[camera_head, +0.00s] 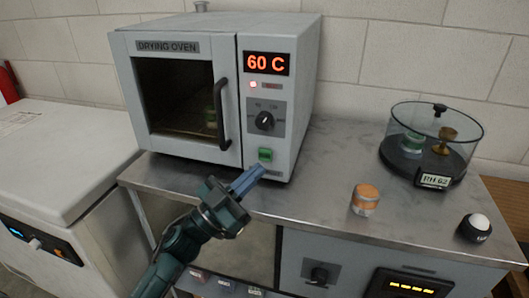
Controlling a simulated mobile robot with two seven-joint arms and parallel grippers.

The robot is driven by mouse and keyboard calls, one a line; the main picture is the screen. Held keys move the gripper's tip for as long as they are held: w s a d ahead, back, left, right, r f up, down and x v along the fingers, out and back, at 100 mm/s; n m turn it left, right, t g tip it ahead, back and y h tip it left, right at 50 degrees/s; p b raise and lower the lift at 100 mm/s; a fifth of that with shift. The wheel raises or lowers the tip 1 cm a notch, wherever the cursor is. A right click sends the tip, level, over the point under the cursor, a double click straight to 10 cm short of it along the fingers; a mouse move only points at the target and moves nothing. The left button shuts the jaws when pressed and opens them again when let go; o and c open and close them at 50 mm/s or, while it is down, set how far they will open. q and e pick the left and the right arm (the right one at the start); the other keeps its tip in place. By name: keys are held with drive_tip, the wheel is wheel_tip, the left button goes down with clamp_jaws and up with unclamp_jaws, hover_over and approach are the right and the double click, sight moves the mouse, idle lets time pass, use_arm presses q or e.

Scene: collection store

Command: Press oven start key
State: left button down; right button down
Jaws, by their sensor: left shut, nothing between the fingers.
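The drying oven (275,190) stands on the steel bench, its windowed door (180,98) closed. A black dial (264,121) sits mid-panel. The green key (265,154), low on the panel, is the likely start key; its label is not readable. My left gripper (259,171) is shut and empty, its fingertips just below the green key. I cannot tell whether they touch the panel. My right gripper is out of view.
A glass desiccator (436,178) marked RH 62 stands at the right of the bench (325,190). An orange-banded jar (365,199) and a black holder with a white ball (475,228) stand near the front edge. A white cabinet (60,160) is at left.

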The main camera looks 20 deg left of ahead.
use_arm(q)
drive_tip(key=s, duration=0.3)
drive_tip(key=shift+p, duration=0.35)
idle(0.4)
